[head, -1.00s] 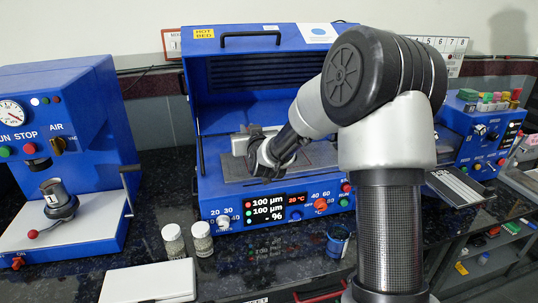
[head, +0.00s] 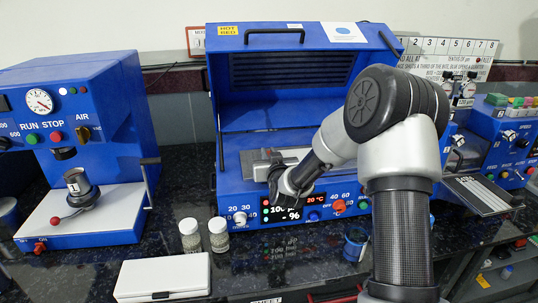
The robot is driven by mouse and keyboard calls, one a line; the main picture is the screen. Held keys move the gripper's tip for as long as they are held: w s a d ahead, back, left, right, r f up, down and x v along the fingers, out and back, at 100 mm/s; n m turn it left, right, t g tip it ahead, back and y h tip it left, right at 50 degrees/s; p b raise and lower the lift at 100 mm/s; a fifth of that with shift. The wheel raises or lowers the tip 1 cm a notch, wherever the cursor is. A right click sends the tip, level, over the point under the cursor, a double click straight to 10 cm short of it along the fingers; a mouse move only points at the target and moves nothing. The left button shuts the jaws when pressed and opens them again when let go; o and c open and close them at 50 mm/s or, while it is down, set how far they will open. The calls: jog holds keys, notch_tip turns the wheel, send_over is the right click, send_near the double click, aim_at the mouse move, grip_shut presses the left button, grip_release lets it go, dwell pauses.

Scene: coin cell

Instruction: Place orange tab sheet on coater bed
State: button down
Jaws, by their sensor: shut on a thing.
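The coater is a blue machine with its lid (head: 290,88) raised, in the middle of the head view. Its grey coater bed (head: 325,156) lies under the lid, partly covered by my arm, with a grey metal block (head: 262,160) at its left. My gripper (head: 274,180) is at the bed's front edge in the picture and overlaps the front display (head: 295,207). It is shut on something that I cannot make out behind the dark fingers. No orange tab sheet can be made out in this view.
Two small jars (head: 190,235) and a white flat case (head: 162,276) stand on the dark bench in front of the coater. A blue cup (head: 355,243) is at the right. A blue press (head: 80,150) stands left, and another blue machine (head: 505,130) right.

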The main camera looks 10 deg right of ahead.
jog(key=c, duration=1.7)
grip_release()
jog(key=shift+f, duration=0.1)
jog(key=shift+c, duration=0.2)
jog(key=s, duration=0.4)
jog(key=s+r, duration=0.1)
jog(key=s, duration=0.3)
jog(key=s+r, duration=0.1)
jog(key=s, duration=0.3)
jog(key=shift+p, duration=0.4)
